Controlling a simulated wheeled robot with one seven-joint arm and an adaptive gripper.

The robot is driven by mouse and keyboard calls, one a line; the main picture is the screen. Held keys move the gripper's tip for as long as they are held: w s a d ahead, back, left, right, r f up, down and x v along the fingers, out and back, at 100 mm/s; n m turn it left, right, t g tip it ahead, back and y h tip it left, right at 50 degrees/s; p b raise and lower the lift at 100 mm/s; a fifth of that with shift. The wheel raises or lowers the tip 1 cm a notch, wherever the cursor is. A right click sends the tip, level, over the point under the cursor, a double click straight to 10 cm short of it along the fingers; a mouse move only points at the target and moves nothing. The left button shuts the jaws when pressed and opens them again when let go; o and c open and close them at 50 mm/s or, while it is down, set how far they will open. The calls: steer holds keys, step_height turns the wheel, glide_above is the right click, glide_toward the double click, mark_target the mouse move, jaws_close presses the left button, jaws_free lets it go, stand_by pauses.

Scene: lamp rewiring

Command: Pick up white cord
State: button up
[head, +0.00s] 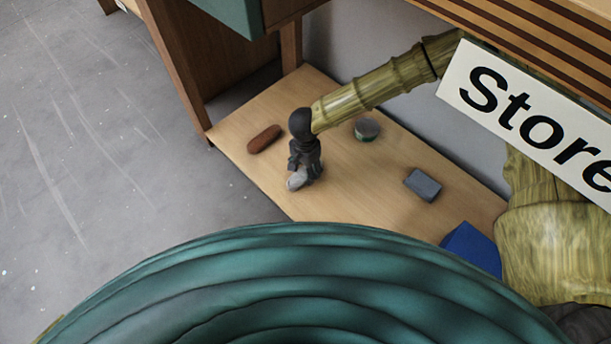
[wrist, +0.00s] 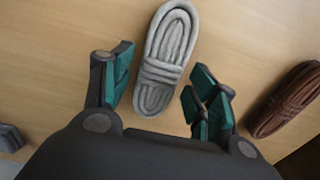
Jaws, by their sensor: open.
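The white cord (wrist: 166,58) is a pale grey-white bundle, coiled long and tied round its middle. It lies on the wooden shelf board (head: 350,192). In the wrist view it shows between and just beyond my open fingers. My gripper (wrist: 158,100) has teal pads, and nothing is held between them. In the head view my gripper (head: 297,178) points down over the cord (head: 297,179), which is partly hidden by the fingers. I cannot tell whether the fingers touch the cord.
A brown cord bundle (head: 264,139) lies left of my gripper. A round dark item with a green band (head: 367,129) and a grey-blue block (head: 423,185) lie to the right. A blue object (head: 472,249) is at the near right. A wooden upright (head: 172,60) bounds the left side.

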steer(key=shift+f, duration=0.85)
steer(key=shift+r, duration=0.1)
steer(key=c, duration=1.1)
steer(key=shift+r+p, duration=0.3)
steer(key=shift+r, duration=0.15)
step_height(320, 180, up, 3)
steer(key=shift+r+p, duration=0.1)
steer(key=shift+p, duration=1.1)
steer(key=s+a+p, duration=0.1)
steer(key=s+p, duration=0.1)
steer(key=s, duration=0.3)
steer(key=s+a+p, duration=0.1)
steer(key=s, duration=0.4)
steer(key=s+a+p, duration=0.2)
steer(key=s, duration=0.3)
steer(key=shift+s+a+r+p, duration=0.1)
steer(key=shift+s+r+p, duration=0.2)
steer(key=shift+r, duration=0.1)
